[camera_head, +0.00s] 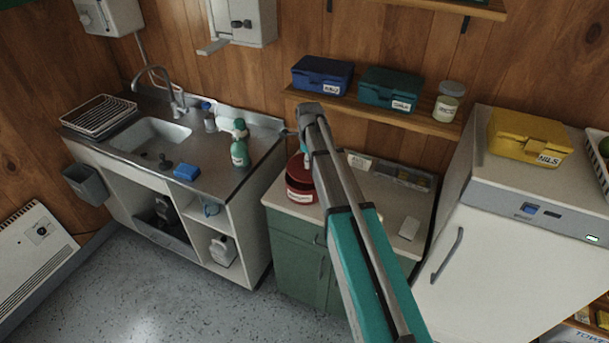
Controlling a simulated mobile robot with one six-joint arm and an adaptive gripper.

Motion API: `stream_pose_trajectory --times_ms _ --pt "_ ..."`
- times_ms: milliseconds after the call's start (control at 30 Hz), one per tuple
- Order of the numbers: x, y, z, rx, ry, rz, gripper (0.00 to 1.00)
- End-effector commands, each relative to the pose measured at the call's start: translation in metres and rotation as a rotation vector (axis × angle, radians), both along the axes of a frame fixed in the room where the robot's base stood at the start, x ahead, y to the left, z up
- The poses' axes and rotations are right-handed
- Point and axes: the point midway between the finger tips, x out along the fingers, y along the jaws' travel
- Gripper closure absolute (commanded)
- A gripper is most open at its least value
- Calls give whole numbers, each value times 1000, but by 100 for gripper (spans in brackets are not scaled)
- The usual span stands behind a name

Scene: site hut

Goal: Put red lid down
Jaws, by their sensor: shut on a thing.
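A red tin (299,194) with a white label stands on the worktop of the green cabinet, partly hidden behind my arm. The red lid (295,166) shows as a darker red shape at the top of the tin, left of my arm. My gripper (305,155) is mostly hidden behind my wrist, right at the lid, and is shut on it. I cannot tell whether the lid touches the tin's rim or is a little above it.
The worktop (376,217) has a pale card, a grey divided tray (402,178) and a white block (409,228). A shelf (425,123) above holds blue and teal boxes and a jar. A sink unit with a green spray bottle (240,152) stands left, a white fridge (520,250) right.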

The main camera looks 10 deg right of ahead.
Motion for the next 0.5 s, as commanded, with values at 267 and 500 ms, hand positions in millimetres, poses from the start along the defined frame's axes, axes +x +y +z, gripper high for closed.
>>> stream_pose_trajectory --times_ms 267,500 --pt "23 3 -31 0 0 0 100" --pt "30 5 -38 0 0 0 100"
